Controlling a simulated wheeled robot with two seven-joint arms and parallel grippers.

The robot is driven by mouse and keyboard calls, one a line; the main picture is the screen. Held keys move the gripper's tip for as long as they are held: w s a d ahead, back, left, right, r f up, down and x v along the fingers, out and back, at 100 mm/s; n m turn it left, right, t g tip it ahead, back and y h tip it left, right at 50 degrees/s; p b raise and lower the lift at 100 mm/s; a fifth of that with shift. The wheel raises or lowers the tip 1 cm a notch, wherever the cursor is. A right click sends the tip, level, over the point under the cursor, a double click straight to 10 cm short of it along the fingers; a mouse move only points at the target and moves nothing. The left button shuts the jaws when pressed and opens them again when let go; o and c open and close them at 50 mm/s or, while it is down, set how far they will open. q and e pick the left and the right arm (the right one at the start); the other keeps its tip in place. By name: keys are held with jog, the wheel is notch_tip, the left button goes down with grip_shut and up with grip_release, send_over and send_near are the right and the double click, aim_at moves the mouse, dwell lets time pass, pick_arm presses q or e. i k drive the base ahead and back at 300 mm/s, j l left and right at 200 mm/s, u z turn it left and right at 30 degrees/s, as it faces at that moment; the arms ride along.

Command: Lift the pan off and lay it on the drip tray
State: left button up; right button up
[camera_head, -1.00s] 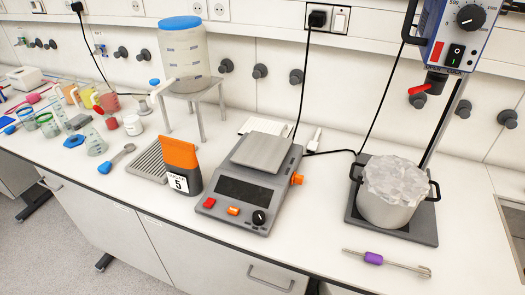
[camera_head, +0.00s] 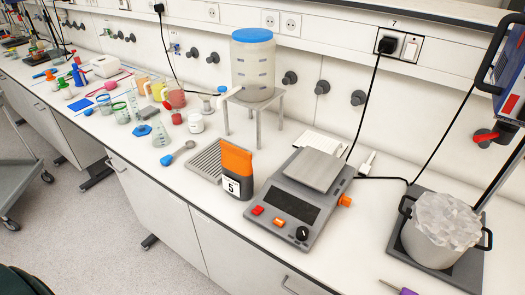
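A flat, square grey metal pan (camera_head: 313,169) sits on top of the balance (camera_head: 296,207), which has a dark display and red and orange buttons. The ribbed grey drip tray (camera_head: 206,160) lies on the bench left of the balance, in front of the stand with the blue-lidded tank (camera_head: 252,70). Its surface looks bare, and its right end is partly hidden by an orange and dark grey block marked 5 (camera_head: 236,172). Neither of my grippers is in view.
A pot heaped with clear chunks (camera_head: 435,238) stands on a dark base at the right. A blue-ended scoop (camera_head: 177,153) lies left of the tray. Beakers and cups crowd the bench further left. A grey trolley (camera_head: 22,170) stands at the far left.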

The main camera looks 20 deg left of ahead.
aim_at(212, 162)
jog(key=i+j, duration=0.2)
jog(key=j, duration=0.2)
jog(key=i+j, duration=0.2)
jog(key=j, duration=0.2)
jog(key=i+j, duration=0.2)
jog(key=j, duration=0.2)
jog(key=i+j, duration=0.2)
jog(key=j, duration=0.25)
jog(key=z, duration=1.25)
